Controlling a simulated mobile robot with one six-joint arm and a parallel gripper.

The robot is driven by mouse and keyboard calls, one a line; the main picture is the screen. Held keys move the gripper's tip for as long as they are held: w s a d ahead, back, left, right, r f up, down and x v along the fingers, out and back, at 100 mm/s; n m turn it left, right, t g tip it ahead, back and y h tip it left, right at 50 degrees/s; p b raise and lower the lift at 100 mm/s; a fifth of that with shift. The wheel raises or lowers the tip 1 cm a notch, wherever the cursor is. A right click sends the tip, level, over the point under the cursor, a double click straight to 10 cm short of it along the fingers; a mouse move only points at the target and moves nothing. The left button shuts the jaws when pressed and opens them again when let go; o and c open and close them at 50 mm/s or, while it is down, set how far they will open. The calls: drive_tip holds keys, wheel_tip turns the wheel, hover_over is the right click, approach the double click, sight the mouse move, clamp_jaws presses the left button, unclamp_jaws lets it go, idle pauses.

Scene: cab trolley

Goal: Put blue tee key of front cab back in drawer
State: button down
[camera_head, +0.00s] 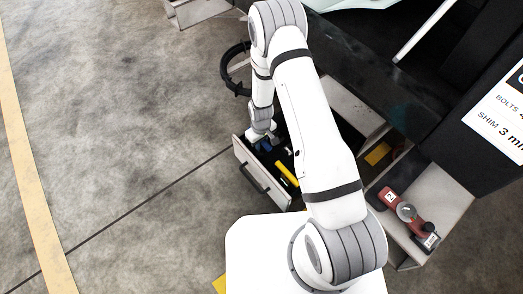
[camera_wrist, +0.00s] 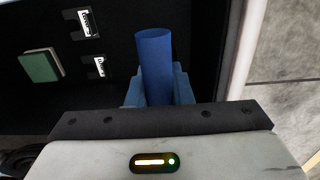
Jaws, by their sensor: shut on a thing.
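The blue tee key (camera_wrist: 154,62) shows in the wrist view as a blue cylinder between the jaws of my gripper (camera_wrist: 158,92), which is shut on it. Its lower part is hidden by the gripper body. In the head view my gripper (camera_head: 264,143) is over the left end of the open drawer (camera_head: 262,182), with a small bit of blue at its tip. The drawer has a pale front, a dark handle and a black interior. I cannot tell whether the key touches the drawer floor.
In the wrist view a green block (camera_wrist: 41,65) and two small white labels (camera_wrist: 86,22) lie on the black surface. Yellow items (camera_head: 287,174) lie in the drawer. To the right, a pale tray (camera_head: 440,190) holds a red tool (camera_head: 389,197). Open floor lies left.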

sight(261, 152)
drive_tip(key=shift+f+b, duration=0.55)
drive_tip(key=shift+f, duration=1.25)
drive_tip(key=shift+f, duration=0.1)
drive_tip(key=shift+f, duration=0.15)
drive_tip(key=c, duration=1.3)
unclamp_jaws()
